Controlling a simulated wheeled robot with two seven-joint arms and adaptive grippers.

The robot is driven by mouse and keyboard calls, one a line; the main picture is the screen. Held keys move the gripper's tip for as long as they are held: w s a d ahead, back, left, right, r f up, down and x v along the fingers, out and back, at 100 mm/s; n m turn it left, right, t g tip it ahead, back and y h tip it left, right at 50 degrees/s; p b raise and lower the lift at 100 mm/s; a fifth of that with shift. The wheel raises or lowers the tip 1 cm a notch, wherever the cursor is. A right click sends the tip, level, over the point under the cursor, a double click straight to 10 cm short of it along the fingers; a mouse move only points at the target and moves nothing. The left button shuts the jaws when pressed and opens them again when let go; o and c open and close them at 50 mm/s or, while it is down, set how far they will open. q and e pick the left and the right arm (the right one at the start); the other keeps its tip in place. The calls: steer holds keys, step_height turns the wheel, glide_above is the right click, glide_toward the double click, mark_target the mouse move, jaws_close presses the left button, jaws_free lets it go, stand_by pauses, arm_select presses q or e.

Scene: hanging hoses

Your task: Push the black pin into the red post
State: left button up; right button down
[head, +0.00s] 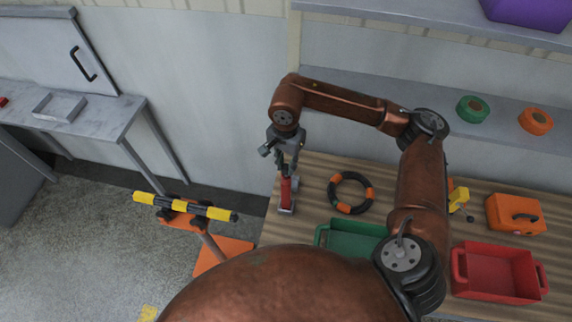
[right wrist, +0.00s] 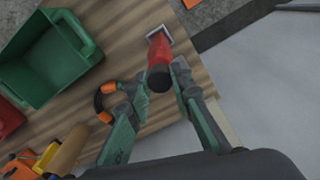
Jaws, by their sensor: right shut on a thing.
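The red post (head: 286,190) stands upright on a pale base at the left edge of the wooden table. It also shows in the right wrist view (right wrist: 159,54). My right gripper (head: 287,168) points down right over the post's top. In the right wrist view its two fingers (right wrist: 162,77) lie on either side of a dark round piece, the black pin (right wrist: 160,80), at the top end of the post. The gripper is shut on this pin. How deep the pin sits in the post cannot be told. My left gripper is out of view.
A black ring with orange bands (head: 337,205) lies right of the post. A green crate (head: 324,232), a red crate (head: 497,300) and an orange case (head: 515,214) stand further right. A yellow-black bar on a stand (head: 186,205) is left of the table.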

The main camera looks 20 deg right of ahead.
mark_target(286, 167)
steer(key=shift+f+b, duration=0.95)
steer(key=shift+f, duration=0.25)
steer(key=c, duration=1.7)
jaws_free()
steer(key=shift+o, duration=0.2)
step_height(286, 167, up, 12)
steer(key=shift+s, duration=0.1)
